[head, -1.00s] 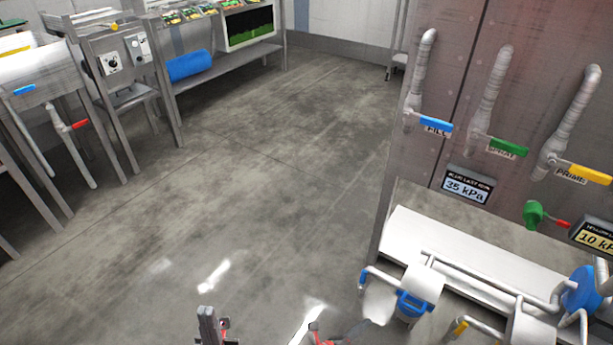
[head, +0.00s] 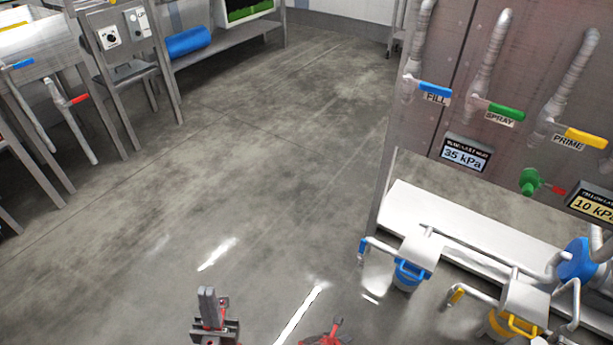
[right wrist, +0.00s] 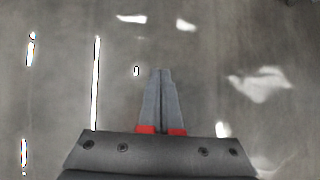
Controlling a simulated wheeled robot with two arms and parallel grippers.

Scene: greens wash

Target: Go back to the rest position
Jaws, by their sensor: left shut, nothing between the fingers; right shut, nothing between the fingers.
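My left gripper (head: 207,297) shows at the bottom of the head view, left of centre. Its two grey fingers are together, with nothing between them, over bare floor. My right gripper shows only in part at the bottom edge of the head view, as a red piece (head: 327,338). In the right wrist view my right gripper (right wrist: 161,75) is shut and empty, its fingers pressed together above the grey floor. Neither gripper touches anything.
At right stands a panel with blue FILL (head: 435,89), green SPRAY (head: 506,111) and yellow PRIME (head: 586,138) handles. Below it are a blue-handled canister (head: 411,272) and a yellow-handled canister (head: 514,322). Metal benches (head: 225,64) stand at left. The middle floor is clear.

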